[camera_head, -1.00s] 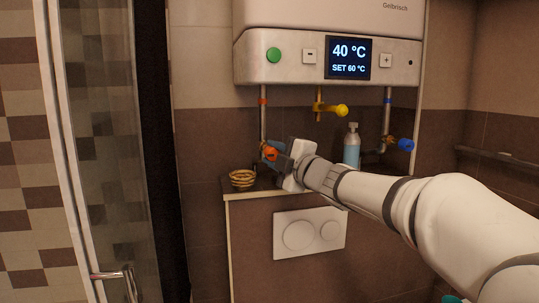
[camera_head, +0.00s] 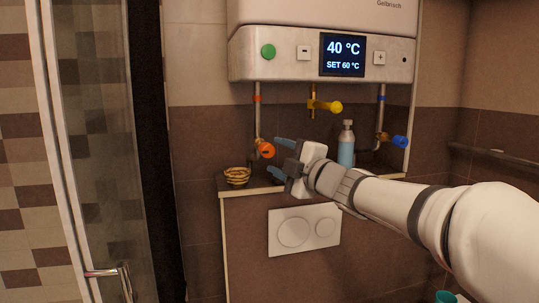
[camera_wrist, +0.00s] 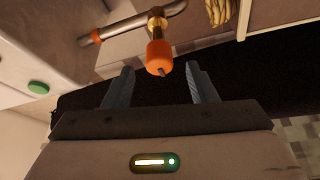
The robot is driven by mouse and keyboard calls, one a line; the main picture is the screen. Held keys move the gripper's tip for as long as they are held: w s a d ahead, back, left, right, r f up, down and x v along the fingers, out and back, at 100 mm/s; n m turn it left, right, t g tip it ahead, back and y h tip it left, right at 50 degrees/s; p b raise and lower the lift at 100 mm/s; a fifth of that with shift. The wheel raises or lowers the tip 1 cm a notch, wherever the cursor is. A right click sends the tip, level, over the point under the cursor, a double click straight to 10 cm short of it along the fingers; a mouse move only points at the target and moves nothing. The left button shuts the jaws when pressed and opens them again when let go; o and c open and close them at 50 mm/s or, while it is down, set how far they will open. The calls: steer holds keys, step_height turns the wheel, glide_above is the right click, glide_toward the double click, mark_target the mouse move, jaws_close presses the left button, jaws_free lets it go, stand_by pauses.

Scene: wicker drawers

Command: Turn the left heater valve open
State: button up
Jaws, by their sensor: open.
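The left heater valve has an orange-red knob (camera_head: 266,150) on the pipe below the heater's left side. In the wrist view the knob (camera_wrist: 159,57) sits ahead of my gripper, roughly midway between the two fingers, with its brass body (camera_wrist: 157,24) behind it. My gripper (camera_head: 278,157) is open and empty, just right of the knob in the head view. Its fingers (camera_wrist: 158,84) are spread on either side of the knob's line and do not appear to touch it. The heater (camera_head: 300,58) shows 40 °C, SET 60 °C.
A wicker basket (camera_head: 237,176) stands on the ledge left of the valve. A yellow valve (camera_head: 334,107), a bottle (camera_head: 346,147) and a blue valve (camera_head: 399,142) are to the right. A flush plate (camera_head: 304,231) is below. A glass door (camera_head: 100,130) is at left.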

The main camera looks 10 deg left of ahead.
steer(key=v, duration=0.3)
steer(key=shift+f, duration=0.1)
steer(key=s+d+f+m+h+p, duration=0.1)
steer(key=d+f+m+h+p, duration=0.1)
steer(key=d+f+m+h, duration=0.45)
steer(key=s+d+f+m+h+p, duration=0.25)
steer(key=d+m+h, duration=0.55)
steer(key=d, duration=0.4)
steer(key=s+d+f+m+g+p, duration=0.2)
steer(key=s+f+m+g, duration=0.3)
steer(key=s, duration=0.6)
steer(key=s+d+f+m+g+p, duration=0.1)
steer(key=s+f+m+g+p, duration=0.1)
steer(key=s+f+m+g, duration=0.3)
steer(key=s+f, duration=0.3)
steer(key=s, duration=0.3)
steer(key=shift+d+f, duration=0.25)
steer(key=shift+d, duration=0.15)
